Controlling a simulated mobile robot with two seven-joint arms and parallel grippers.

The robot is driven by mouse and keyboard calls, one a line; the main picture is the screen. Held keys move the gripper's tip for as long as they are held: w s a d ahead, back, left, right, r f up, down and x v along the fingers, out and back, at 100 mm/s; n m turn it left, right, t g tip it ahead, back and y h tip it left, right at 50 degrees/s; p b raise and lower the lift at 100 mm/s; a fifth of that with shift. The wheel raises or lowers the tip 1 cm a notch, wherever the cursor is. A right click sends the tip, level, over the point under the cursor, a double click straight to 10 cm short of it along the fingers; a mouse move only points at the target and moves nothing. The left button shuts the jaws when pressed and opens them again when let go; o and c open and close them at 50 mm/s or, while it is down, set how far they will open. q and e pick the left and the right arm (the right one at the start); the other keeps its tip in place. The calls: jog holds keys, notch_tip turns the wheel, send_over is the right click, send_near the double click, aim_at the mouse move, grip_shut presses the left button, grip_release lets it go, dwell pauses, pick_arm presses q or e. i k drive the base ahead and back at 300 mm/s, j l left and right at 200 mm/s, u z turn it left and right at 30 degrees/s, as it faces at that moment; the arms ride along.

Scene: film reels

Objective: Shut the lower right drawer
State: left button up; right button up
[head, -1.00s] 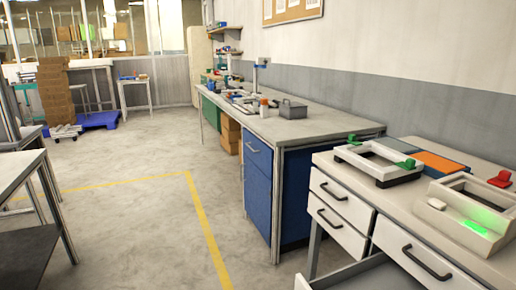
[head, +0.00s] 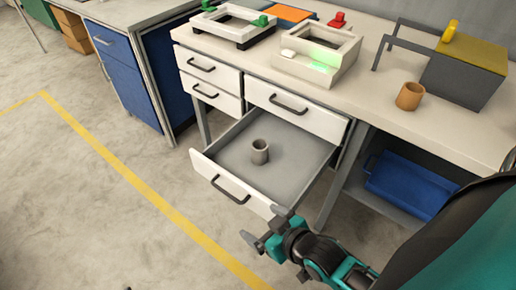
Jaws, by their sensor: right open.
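The lower right drawer (head: 225,178) of the white workbench is pulled well out. It has a white front with a dark bar handle (head: 230,190) and a grey inside. A small grey-beige cup (head: 260,152) stands upright in it. My right gripper (head: 262,226) is open and empty, in front of the drawer front near its right end. I cannot tell whether it touches the front. My left gripper is not in view.
The drawer above (head: 292,108) and the two left drawers (head: 205,70) are shut. A blue crate (head: 410,185) sits on the shelf to the right. An orange-brown cup (head: 410,96) stands on the worktop. Floor left of the drawer is clear.

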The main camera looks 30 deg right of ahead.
aim_at(298, 157)
jog(key=l+z, duration=0.15)
jog(key=z, duration=0.35)
jog(key=i+l+z, duration=0.1)
jog(key=z, duration=0.4)
